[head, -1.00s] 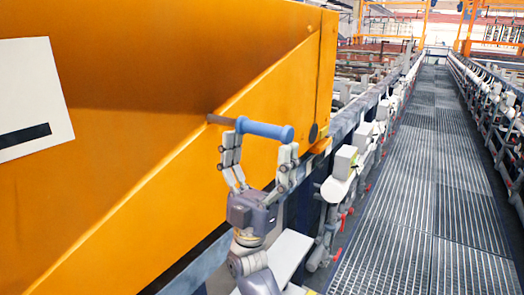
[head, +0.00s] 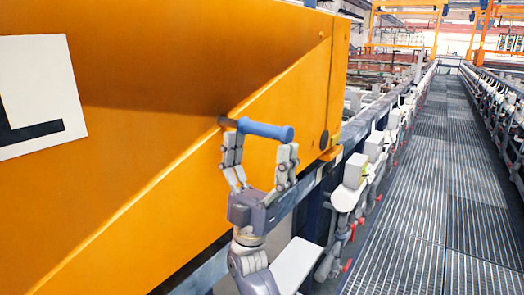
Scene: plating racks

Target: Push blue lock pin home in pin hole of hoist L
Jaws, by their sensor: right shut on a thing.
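The orange hoist (head: 150,190) fills the left side of the head view. A white plate (head: 35,75) on it bears a black L, partly cut off by the frame edge. My left gripper is out of view.
A dark round disc (head: 324,140) sits near the hoist's right end. A rail with white fittings (head: 355,170) runs along behind my right gripper. A grated walkway (head: 430,180) on the right is clear.

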